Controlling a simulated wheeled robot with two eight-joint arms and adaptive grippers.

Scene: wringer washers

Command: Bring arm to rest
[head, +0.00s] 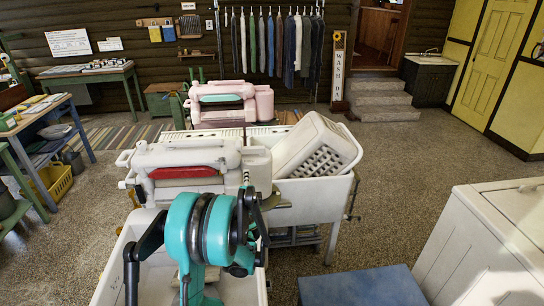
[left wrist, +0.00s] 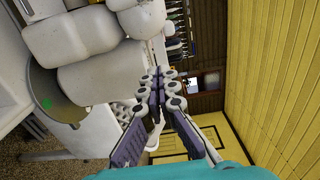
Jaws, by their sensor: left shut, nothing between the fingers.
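My left arm (head: 205,235), teal and black, rises in the lower middle of the head view, in front of the white wringer washer. My left gripper shows clearly in the left wrist view (left wrist: 160,88), where its jointed grey-purple fingers meet at their tips with nothing between them. In the head view its fingers are mostly hidden behind the teal wrist joint. The white wringer (head: 190,165) with a red strip lies just beyond my arm. My right gripper is in neither view.
A white basket (head: 318,147) sits tilted on the white tub (head: 325,190). A pink wringer (head: 225,100) stands behind. A white appliance (head: 490,245) and a blue box (head: 360,286) are at front right. The speckled floor (head: 425,160) is open at right.

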